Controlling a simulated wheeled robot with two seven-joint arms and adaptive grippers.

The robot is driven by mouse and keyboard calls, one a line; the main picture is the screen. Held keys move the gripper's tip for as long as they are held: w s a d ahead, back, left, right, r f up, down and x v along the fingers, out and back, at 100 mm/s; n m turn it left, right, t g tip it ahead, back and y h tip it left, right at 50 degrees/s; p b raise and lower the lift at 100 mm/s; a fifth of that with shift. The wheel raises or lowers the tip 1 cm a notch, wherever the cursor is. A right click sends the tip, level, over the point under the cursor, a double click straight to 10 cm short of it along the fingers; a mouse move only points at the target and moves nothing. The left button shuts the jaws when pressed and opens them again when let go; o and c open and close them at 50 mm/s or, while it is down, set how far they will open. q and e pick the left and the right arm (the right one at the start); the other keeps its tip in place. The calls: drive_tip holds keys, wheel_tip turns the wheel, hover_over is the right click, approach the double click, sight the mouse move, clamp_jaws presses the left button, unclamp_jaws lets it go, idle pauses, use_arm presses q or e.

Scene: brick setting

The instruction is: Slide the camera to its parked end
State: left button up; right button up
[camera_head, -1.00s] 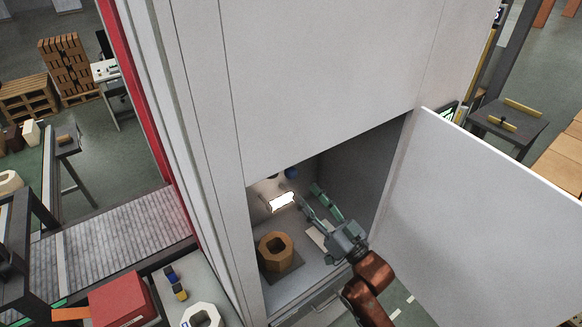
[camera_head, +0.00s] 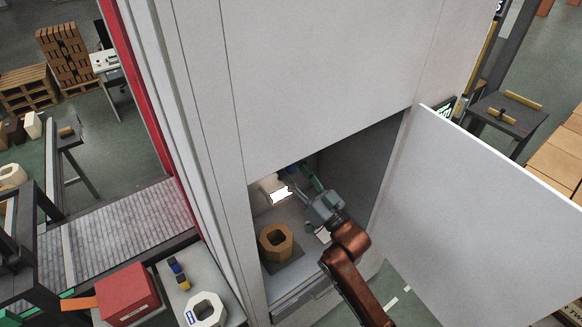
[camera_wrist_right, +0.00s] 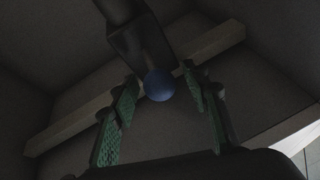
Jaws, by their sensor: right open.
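In the right wrist view a dark, blocky body (camera_wrist_right: 130,35), which looks like the camera, hangs in front of a pale rail (camera_wrist_right: 85,122) that runs slantwise across the back. A blue ball-shaped knob (camera_wrist_right: 159,86) sits at its lower end. My right gripper (camera_wrist_right: 160,78) is open, with its green-padded fingers on either side of the knob; I cannot tell whether they touch it. In the head view my right gripper (camera_head: 303,184) reaches into the open cabinet and mostly hides the camera. My left gripper is not in view.
The cabinet door (camera_head: 480,215) stands open on the right. A brown octagonal ring (camera_head: 276,242) stands on a dark pad at the cabinet's left, near a bright white panel (camera_head: 281,192).

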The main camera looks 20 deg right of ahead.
drive_tip(key=shift+c, duration=0.7)
clamp_jaws()
